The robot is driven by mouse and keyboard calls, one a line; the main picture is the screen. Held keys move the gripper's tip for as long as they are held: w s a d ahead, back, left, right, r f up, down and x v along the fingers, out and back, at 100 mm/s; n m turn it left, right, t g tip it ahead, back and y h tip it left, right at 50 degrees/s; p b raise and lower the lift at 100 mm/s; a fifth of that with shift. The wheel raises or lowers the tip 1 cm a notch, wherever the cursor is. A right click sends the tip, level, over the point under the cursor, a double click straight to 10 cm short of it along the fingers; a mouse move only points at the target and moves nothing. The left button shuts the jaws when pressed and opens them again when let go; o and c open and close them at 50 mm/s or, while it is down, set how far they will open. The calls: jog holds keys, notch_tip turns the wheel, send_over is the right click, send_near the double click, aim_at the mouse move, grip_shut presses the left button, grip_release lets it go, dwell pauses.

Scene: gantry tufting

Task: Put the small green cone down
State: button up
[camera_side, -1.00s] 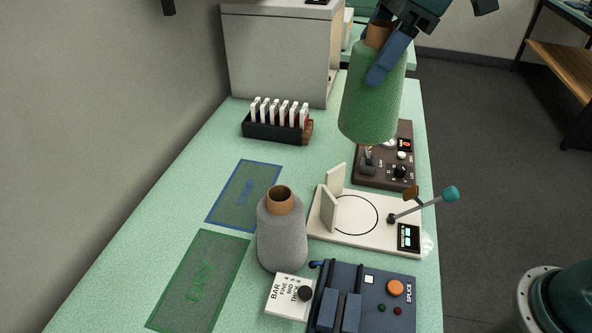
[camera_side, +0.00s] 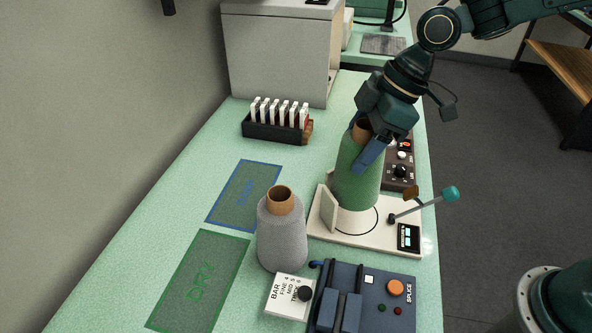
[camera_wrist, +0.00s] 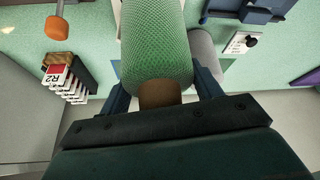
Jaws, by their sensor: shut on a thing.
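The small green cone (camera_side: 358,172) is a textured green yarn cone with a brown core showing at its top. My gripper (camera_side: 366,148) is shut on its upper end. The cone is upright, over the white plate (camera_side: 320,229) with a black circle and two upright panels. A pale band shows at the cone's foot; I cannot tell whether it touches the plate. In the wrist view the green cone (camera_wrist: 155,45) fills the space between my gripper's fingers (camera_wrist: 165,90), with its brown core nearest me.
A grey cone (camera_side: 282,235) stands left of the plate. A blue splice unit (camera_side: 375,300) sits in front. A teal-knobbed lever (camera_side: 425,203) rises at the plate's right. A dark rack of white cards (camera_side: 275,129) stands behind. The green DRY mat (camera_side: 200,280) and blue mat (camera_side: 243,193) are empty.

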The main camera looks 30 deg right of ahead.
jog(key=shift+f, duration=2.45)
jog(key=o, duration=1.3)
jog(key=v, duration=1.2)
jog(key=shift+s, duration=0.1)
